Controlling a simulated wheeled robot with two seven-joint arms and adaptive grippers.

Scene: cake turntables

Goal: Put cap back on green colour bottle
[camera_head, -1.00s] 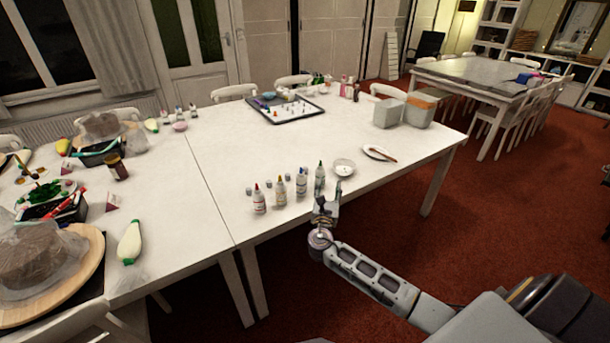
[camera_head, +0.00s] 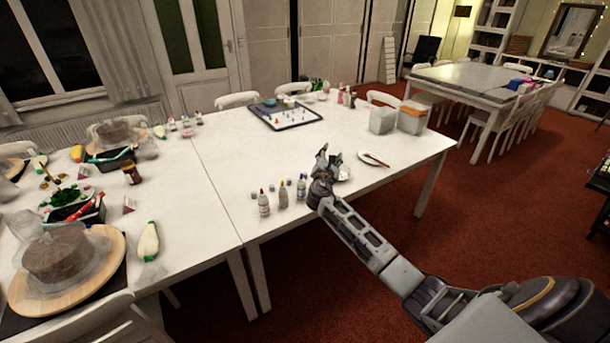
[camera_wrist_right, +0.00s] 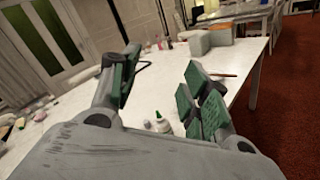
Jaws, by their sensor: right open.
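Several small white bottles stand in a row near the table's front edge: a red-tipped one (camera_head: 264,206), a yellowish one (camera_head: 283,199) and a blue one (camera_head: 301,189). Small caps (camera_head: 272,188) lie just behind them. The green bottle is hidden behind my right gripper (camera_head: 329,156) in the head view. In the right wrist view a white bottle with a dark green tip (camera_wrist_right: 161,125) shows low between the fingers, apparently the green bottle. My right gripper (camera_wrist_right: 160,86) is open and empty, above the table at the row's right end. My left gripper is out of view.
A small bowl (camera_head: 345,174) is partly hidden just right of my right gripper. A plate (camera_head: 368,162) with a brush lies farther right. Grey and orange-topped boxes (camera_head: 382,120) and a dark tray (camera_head: 264,109) stand farther back. The table's middle (camera_head: 235,165) is clear.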

